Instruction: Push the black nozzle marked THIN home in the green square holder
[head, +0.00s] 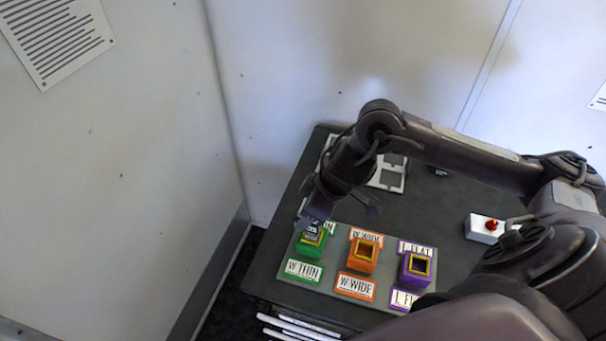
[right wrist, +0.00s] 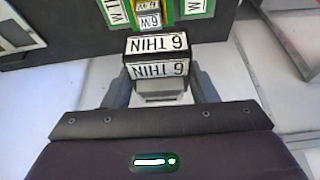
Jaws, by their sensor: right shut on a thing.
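The black nozzle (right wrist: 156,57) has white labels reading THIN, upside down in the right wrist view. It sits between the fingers of my right gripper (right wrist: 158,88), which is shut on it. The green square holder (head: 311,248) with a yellow rim is at the left end of the grey plate. In the head view my right gripper (head: 338,207) is above and partly over this holder. The holder's green edge (right wrist: 168,14) shows beyond the nozzle in the wrist view. My left gripper is not in view.
An orange holder (head: 362,257) and a purple holder (head: 416,269) stand to the right on the same grey plate (head: 330,288), both with open square tops. A white box with a red knob (head: 491,225) is farther right. Walls close in behind and left.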

